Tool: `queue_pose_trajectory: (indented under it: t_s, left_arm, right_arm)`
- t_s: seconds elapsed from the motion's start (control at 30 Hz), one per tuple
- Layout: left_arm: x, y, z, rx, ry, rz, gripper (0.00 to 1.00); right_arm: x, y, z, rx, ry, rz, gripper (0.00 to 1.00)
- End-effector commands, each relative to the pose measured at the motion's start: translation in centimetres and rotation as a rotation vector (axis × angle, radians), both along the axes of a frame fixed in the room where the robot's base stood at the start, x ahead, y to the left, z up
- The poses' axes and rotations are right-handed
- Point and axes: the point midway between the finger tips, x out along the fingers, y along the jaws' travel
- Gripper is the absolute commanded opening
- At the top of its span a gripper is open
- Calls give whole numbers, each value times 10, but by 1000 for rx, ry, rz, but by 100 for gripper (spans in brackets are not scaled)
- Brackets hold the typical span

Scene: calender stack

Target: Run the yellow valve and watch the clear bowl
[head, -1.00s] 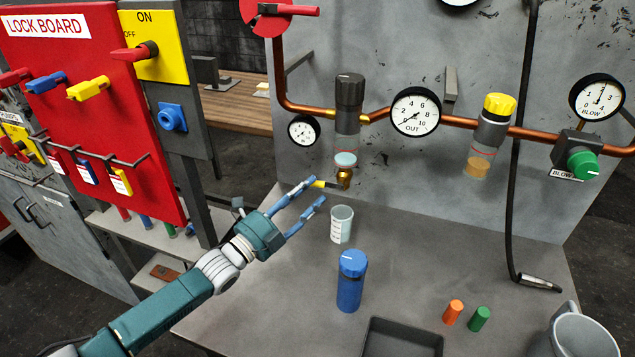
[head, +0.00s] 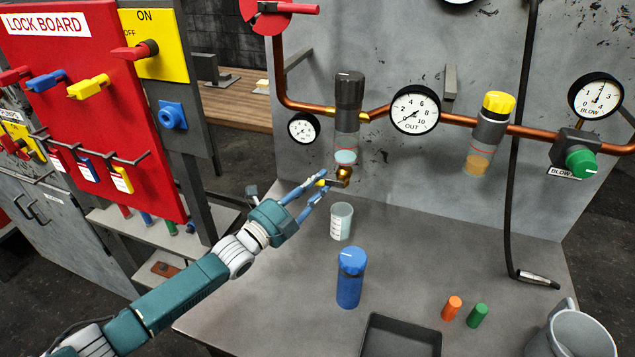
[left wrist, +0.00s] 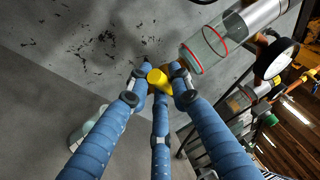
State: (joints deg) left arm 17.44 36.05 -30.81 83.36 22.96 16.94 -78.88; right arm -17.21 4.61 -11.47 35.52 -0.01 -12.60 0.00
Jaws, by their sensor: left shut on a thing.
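The yellow valve handle (head: 321,183) sticks out to the left from the brass drain fitting (head: 344,174) under the clear bowl. My left gripper (head: 319,185) is shut on this handle; its blue fingers close around the yellow tip (left wrist: 158,79) in the left wrist view. The clear bowl (head: 346,143) hangs below a black-topped regulator, with a pale blue disc or liquid surface low inside. The bowl, with a red ring, also shows in the left wrist view (left wrist: 204,50). My right gripper is in neither view.
A clear graduated cup (head: 341,222) stands on the bench below and near the valve. A blue bottle (head: 350,280), black tray (head: 400,333), orange plug (head: 451,308) and green plug (head: 478,316) stand nearer. A black hose (head: 515,180) hangs at right.

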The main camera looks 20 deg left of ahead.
Motion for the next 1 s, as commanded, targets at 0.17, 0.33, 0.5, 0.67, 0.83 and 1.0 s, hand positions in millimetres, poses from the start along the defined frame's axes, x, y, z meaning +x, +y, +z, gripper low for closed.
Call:
queue_pose_trajectory:
  t_s: [0.17, 0.33, 0.5, 0.67, 0.83, 1.0]
  left_arm:
    - [1, -1, -6, -79, -6, 2, 0]
    - [1, -3, -17, -287, -2, 3, 0]
    - [1, -5, -18, -426, 3, 4, 0]
    - [1, -5, -15, -448, 4, 2, 0]
    - [1, -4, -14, -447, 2, 2, 0]
    - [1, -5, -15, -446, 3, 2, 40]
  right_arm:
    - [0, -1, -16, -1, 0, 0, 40]
    - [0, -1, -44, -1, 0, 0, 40]
    - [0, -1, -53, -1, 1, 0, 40]
    - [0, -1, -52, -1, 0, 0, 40]
    - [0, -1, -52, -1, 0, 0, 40]
    - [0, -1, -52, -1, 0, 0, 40]
